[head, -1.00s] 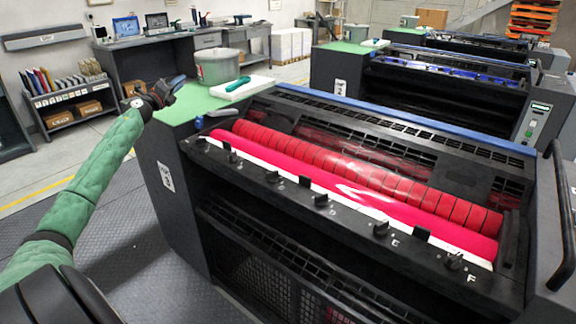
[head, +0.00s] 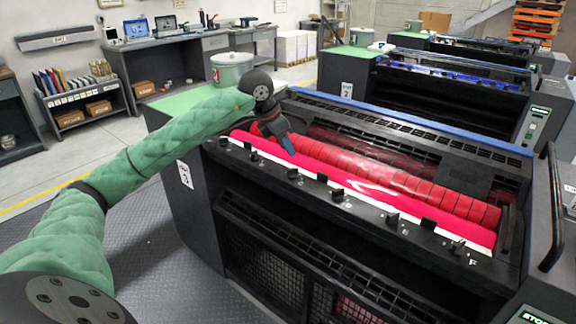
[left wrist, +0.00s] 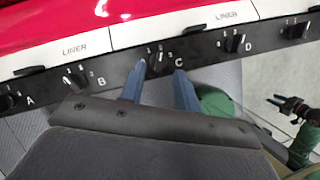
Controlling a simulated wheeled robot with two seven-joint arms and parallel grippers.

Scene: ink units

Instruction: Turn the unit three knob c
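Unit three (head: 185,174) is the near dark press with the red rollers. Knob c (head: 292,173) is a small black knob on its front rail. In the left wrist view knob c (left wrist: 158,63) sits at the tips of my left gripper (left wrist: 159,70), between the two blue fingers, with the letter C to its right. The left gripper is open, and I cannot tell whether a finger touches the knob. In the head view the left gripper (head: 288,145) is above the rail near knob c. My right gripper (left wrist: 287,106) shows small in the left wrist view.
Knob B (left wrist: 77,82) and knob D (left wrist: 234,42) flank knob c on the same rail. Black tabs stand along the rail between knobs. A grey bucket (head: 229,70) stands at the unit's back left. The floor left of the unit is clear.

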